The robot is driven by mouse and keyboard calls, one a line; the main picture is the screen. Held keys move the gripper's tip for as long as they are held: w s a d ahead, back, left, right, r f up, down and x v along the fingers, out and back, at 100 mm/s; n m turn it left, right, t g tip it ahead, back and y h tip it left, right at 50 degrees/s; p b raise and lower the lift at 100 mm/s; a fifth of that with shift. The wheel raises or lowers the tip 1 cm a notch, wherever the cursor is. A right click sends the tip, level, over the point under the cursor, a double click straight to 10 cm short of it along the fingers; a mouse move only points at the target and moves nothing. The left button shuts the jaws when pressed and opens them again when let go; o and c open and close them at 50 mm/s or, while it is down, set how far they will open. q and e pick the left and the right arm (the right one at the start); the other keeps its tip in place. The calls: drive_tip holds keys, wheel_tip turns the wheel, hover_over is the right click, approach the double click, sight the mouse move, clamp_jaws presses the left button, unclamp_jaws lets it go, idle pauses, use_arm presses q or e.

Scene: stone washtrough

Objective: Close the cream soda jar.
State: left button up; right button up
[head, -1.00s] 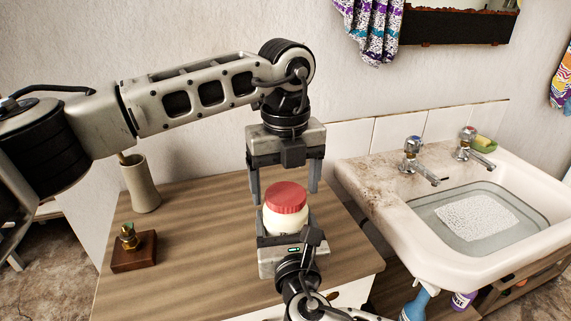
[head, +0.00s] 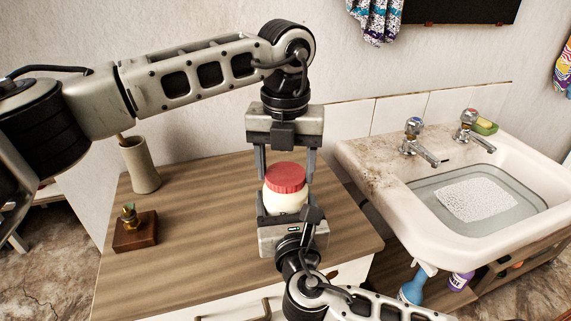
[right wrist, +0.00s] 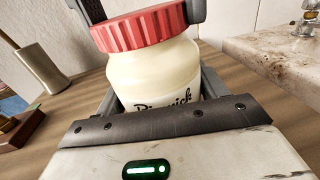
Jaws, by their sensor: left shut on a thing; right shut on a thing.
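The cream soda jar (head: 286,202) is a pale cream jar with a red ribbed lid (head: 286,177) resting on its mouth. In the right wrist view the jar (right wrist: 153,70) shows a white label, partly hidden by my gripper, and the lid (right wrist: 140,27) sits over the neck. My left gripper (head: 286,180) points down from above, its fingers shut on the lid from both sides. My right gripper (head: 286,212) comes from the front and is shut on the jar body, which looks roughly upright. The jar's base is hidden behind it.
The wooden counter (head: 200,230) is mostly clear around the jar. A beige cylindrical holder (head: 141,165) and a wooden block with a brass piece (head: 135,231) stand at the left. A sink (head: 370,178) with two taps is at the right.

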use_arm(q)
drive_tip(key=m, duration=1.2)
drive_tip(key=shift+m, duration=0.4)
drive_tip(key=m, duration=1)
drive_tip(key=o, duration=1.2)
drive_tip(key=shift+c, duration=0.2)
wheel_tip(320, 180, up, 12)
